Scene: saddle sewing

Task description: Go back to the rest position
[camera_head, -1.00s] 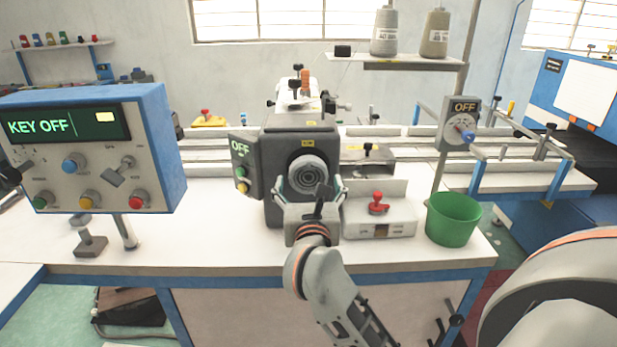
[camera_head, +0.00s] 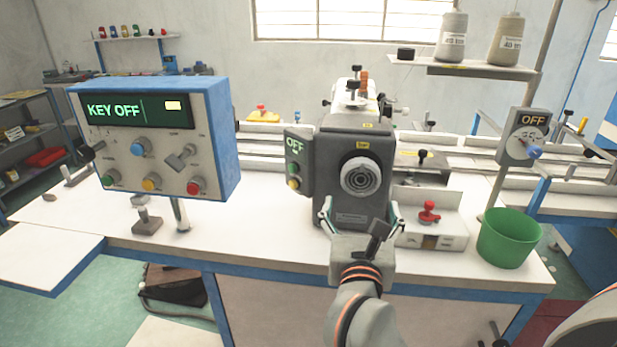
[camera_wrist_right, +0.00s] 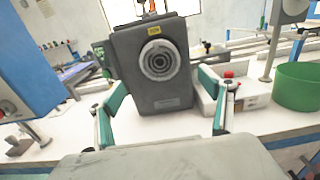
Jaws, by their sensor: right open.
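My right gripper (camera_head: 360,222) is open and empty in front of the dark grey sewing machine head (camera_head: 342,207), just below its round handwheel (camera_head: 361,176). In the right wrist view the two fingers (camera_wrist_right: 162,112) are spread wide, with the machine (camera_wrist_right: 150,85) seen between them. Nothing is between the fingers; whether a fingertip touches the machine I cannot tell. My left gripper is not in view.
A blue control box (camera_head: 225,140) reading KEY OFF stands at left. A green bucket (camera_head: 508,238), a red knob (camera_head: 428,212) and a grey box with an OFF dial (camera_head: 524,137) are at right. The white table's front edge (camera_head: 130,245) is below.

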